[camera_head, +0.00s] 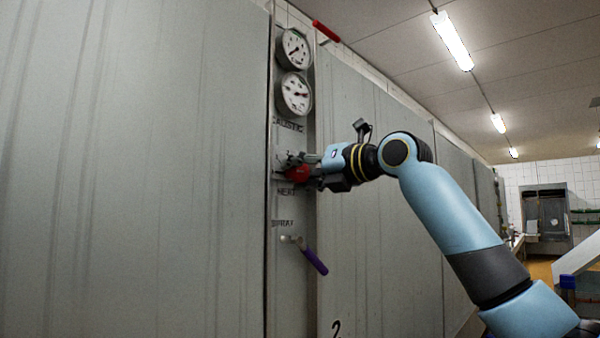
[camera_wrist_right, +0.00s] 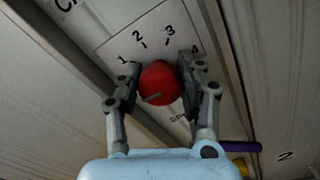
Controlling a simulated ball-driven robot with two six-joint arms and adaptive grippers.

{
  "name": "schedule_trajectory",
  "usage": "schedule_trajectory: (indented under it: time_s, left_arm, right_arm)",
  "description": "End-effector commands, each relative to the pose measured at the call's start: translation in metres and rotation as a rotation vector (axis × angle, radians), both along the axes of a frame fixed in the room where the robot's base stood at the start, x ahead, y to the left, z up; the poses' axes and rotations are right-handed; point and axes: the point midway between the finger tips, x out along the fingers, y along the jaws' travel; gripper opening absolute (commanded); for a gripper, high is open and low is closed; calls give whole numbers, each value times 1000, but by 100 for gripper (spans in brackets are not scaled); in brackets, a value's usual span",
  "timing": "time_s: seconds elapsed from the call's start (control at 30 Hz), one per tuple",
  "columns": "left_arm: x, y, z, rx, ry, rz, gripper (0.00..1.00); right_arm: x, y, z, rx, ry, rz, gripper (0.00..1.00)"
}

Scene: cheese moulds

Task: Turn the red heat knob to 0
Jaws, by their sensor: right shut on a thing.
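The red heat knob (camera_head: 299,174) is on a narrow metal panel, above the label HEAT. In the right wrist view the round red knob (camera_wrist_right: 160,82) sits between the two fingers of my right gripper (camera_wrist_right: 161,76), which is shut on it. In the head view my right gripper (camera_head: 303,168) reaches the knob from the right. Scale marks 1, 2, 3 and 4 show on the plate (camera_wrist_right: 152,38) around the knob. I cannot see a 0. A small greyish mark shows on the knob's lower left. My left gripper is out of view.
Two round gauges, an upper (camera_head: 294,48) and a lower (camera_head: 294,95), are above the knob. A lever with a purple handle (camera_head: 314,261) is below it. A red handle (camera_head: 326,32) is at the top. Large grey metal walls (camera_head: 130,170) flank the panel.

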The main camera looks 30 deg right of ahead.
Motion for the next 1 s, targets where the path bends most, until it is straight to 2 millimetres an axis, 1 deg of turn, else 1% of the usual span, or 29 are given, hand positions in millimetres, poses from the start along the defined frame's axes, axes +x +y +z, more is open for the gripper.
schedule_trajectory:
  time_s: [0.03, 0.17, 0.2, 0.37, 0.4, 0.63, 0.73, 0.87, 1.0]
  left_arm:
    - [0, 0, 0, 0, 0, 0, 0]
    - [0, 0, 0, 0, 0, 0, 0]
    - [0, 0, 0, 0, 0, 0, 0]
    - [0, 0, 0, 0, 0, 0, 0]
    - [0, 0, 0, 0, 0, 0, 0]
    - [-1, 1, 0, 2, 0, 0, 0]
    - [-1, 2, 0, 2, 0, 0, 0]
    - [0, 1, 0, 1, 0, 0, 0]
    - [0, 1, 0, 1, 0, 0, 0]
  right_arm:
    - [0, 0, -4, 0, 9, 1, 5]
    - [0, 0, -4, 0, 10, 2, 5]
    - [0, 0, -4, 0, 10, 2, 39]
    - [0, 0, -3, 1, 7, 1, 60]
    - [0, 0, -3, 1, 6, 1, 62]
    - [0, 0, -1, 1, 4, 0, 62]
    - [-5, -3, -2, -2, 3, -2, 62]
    - [-21, -9, -2, -6, 3, -4, 62]
    - [-46, -19, -3, -10, 4, -6, 62]
